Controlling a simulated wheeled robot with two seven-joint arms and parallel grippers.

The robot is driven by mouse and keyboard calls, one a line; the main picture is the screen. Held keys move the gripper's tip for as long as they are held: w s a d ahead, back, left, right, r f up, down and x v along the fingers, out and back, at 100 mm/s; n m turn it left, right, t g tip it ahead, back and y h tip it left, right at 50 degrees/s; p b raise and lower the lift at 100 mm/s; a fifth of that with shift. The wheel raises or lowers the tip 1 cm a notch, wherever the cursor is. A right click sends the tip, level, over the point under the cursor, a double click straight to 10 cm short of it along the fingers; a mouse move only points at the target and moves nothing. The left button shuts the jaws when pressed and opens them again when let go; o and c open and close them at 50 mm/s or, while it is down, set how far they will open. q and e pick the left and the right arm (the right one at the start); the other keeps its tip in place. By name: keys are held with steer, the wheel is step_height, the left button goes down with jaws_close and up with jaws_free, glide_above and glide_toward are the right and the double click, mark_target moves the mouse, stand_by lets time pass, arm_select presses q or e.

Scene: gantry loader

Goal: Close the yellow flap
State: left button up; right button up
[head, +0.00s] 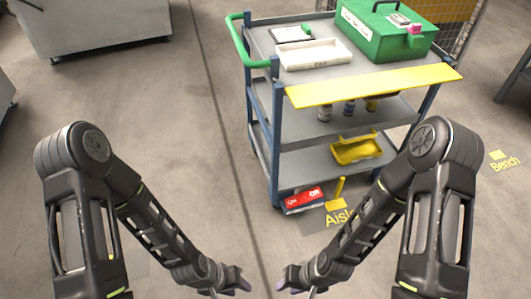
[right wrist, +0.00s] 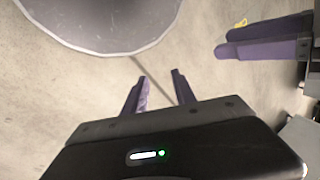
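The yellow flap (head: 375,86) is a long flat panel along the near edge of the cart's top shelf. It sticks out toward me, roughly level, and its whole upper face shows. My left gripper (head: 242,280) and my right gripper (head: 286,280) are low at the bottom of the head view, well short of the cart and apart from the flap. In the right wrist view the right gripper's purple fingers (right wrist: 160,88) are spread with nothing between them. The left gripper (right wrist: 255,38) shows there from the side, its two fingers seen separately and empty.
The cart (head: 262,95) has a green push handle (head: 236,45) on its left. On its top stand a green case (head: 385,35), a white tray (head: 312,54) and a clipboard (head: 292,32). Lower shelves hold bottles and a yellow bin (head: 356,150). A red box (head: 303,200) is near the cart's foot.

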steer(key=shift+f, duration=0.1)
steer(key=shift+c, duration=1.4)
steer(key=shift+t, duration=0.7)
steer(key=w+f+b, duration=0.1)
steer(key=w+d+f+b, duration=0.1)
steer(key=w+b, duration=0.1)
steer(key=w+d+f+b, duration=0.1)
steer(key=w+b, duration=0.1)
steer(key=shift+d, duration=0.2)
jaws_close()
steer(key=w+d+r+m+t+h+b, duration=0.2)
steer(key=w+d+m+b, duration=0.45)
steer(key=w+d, duration=0.35)
steer(key=w+d+r+m+t+h+b, duration=0.1)
steer(key=w+d+r+m+t+b, duration=0.3)
steer(key=w+d+m, duration=0.6)
steer(key=w+r+m+t+b, duration=0.1)
steer(key=w+r+m+t, duration=0.1)
steer(key=w+r+m, duration=0.2)
steer(key=w+d+r+m+t+y+b, duration=0.1)
steer(key=w+r+m, duration=0.4)
steer(key=r, duration=0.5)
steer(key=w+r+m+t+y+b, duration=0.1)
steer(key=w+r+m, duration=0.3)
steer(key=r, duration=0.4)
steer(key=shift+w+d+m+t, duration=0.15)
steer(key=shift+w+m+t, duration=0.05)
steer(key=shift+m+t, duration=0.65)
